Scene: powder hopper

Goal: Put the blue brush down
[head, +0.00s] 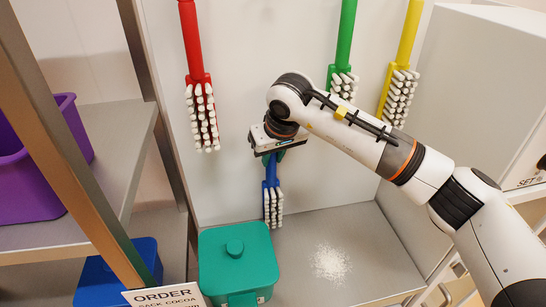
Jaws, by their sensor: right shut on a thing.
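The blue brush (271,187) hangs upright, bristles down, below my right gripper (272,155). My right gripper is shut on its handle, in front of the white back panel. The bristle end is just behind the teal lidded box in the picture; I cannot tell whether it touches the grey surface. The top of the handle is hidden by the gripper and arm. My left gripper is not in view.
A red brush (203,115), a green brush (343,75) and a yellow brush (399,90) hang on the panel. A teal box (222,258) and white powder (331,263) are on the grey surface (370,235). A purple bin (45,175) stands on the left shelf.

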